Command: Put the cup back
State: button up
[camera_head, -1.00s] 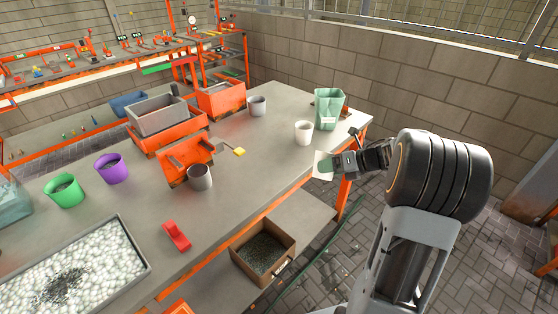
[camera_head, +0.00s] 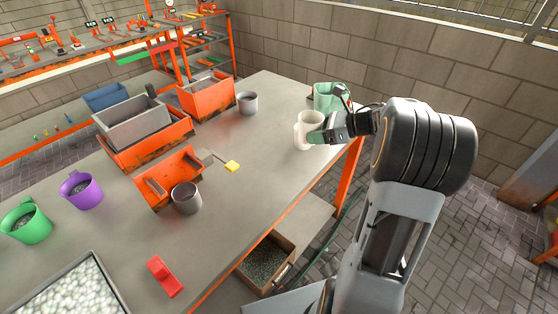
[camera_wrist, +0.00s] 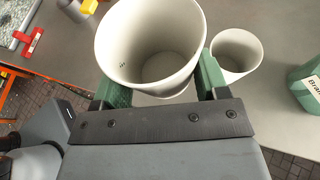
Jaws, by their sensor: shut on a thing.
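My gripper (camera_head: 318,136) is shut on a white cup (camera_head: 299,138) near the right edge of the table (camera_head: 250,160). In the wrist view the held cup (camera_wrist: 130,62) is large, looks empty, and sits between the green fingers (camera_wrist: 158,88) with its mouth toward the camera. A second white cup (camera_head: 312,118) stands on the table just behind the held one and overlaps it in the head view. In the wrist view this second cup (camera_wrist: 236,66) is to the right of the held cup. Whether the held cup touches the table cannot be told.
A pale green container (camera_head: 325,94) stands behind the cups. Grey cups (camera_head: 247,104) (camera_head: 187,199), orange bins (camera_head: 208,96), a yellow-ended tool (camera_head: 231,166) and a red piece (camera_head: 163,277) lie farther left. Purple (camera_head: 82,191) and green cups (camera_head: 26,223) are far left.

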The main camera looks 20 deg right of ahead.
aim_at(303, 137)
jog(key=a, duration=0.1)
jog(key=a+f, duration=0.1)
jog(key=a, duration=0.1)
jog(key=a+f, duration=0.1)
jog(key=shift+w+a, duration=0.2)
jog(key=shift+a, duration=0.1)
jog(key=a+f, duration=0.2)
jog(key=f, duration=0.1)
jog(key=a+f, duration=0.1)
jog(key=a, duration=0.1)
jog(key=shift+w+f, duration=0.3)
jog(key=shift+a+f, duration=0.5)
jog(key=shift+f, duration=0.15)
jog(key=shift+w+a+f, duration=0.1)
jog(key=shift+a+f, duration=0.05)
jog(key=shift+f, duration=1.55)
jog(key=o, duration=1)
jog(key=shift+c, duration=0.2)
jog(key=shift+r, duration=0.1)
